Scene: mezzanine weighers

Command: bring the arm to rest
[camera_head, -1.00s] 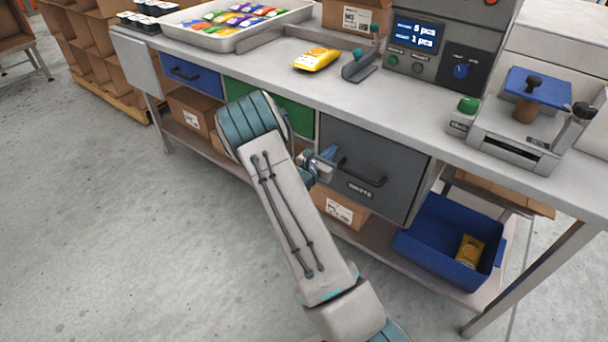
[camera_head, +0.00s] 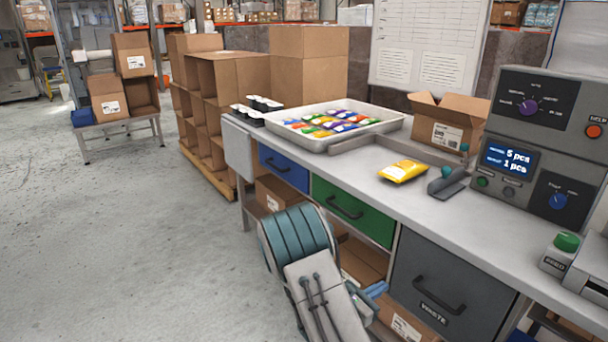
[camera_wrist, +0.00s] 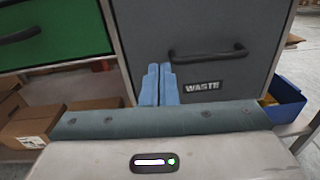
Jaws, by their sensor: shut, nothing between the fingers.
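My gripper (camera_wrist: 159,86) shows in the wrist view as two blue fingers held together, shut and empty. It is in front of the grey drawer (camera_wrist: 225,60) marked WASTE, left of that drawer's black handle; I cannot tell whether it touches the drawer front. In the head view my arm (camera_head: 318,290) is folded low in front of the bench, and a blue part of my gripper (camera_head: 376,289) shows just left of the grey drawer. Most of the gripper is hidden behind the arm there.
The bench top (camera_head: 390,205) carries a tray of colored packets (camera_head: 345,145), a yellow packet (camera_head: 403,171), an open carton (camera_head: 447,127) and a control box (camera_head: 530,150). A green drawer (camera_head: 352,208) and a blue drawer (camera_head: 284,165) are closed. Open floor lies to the left.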

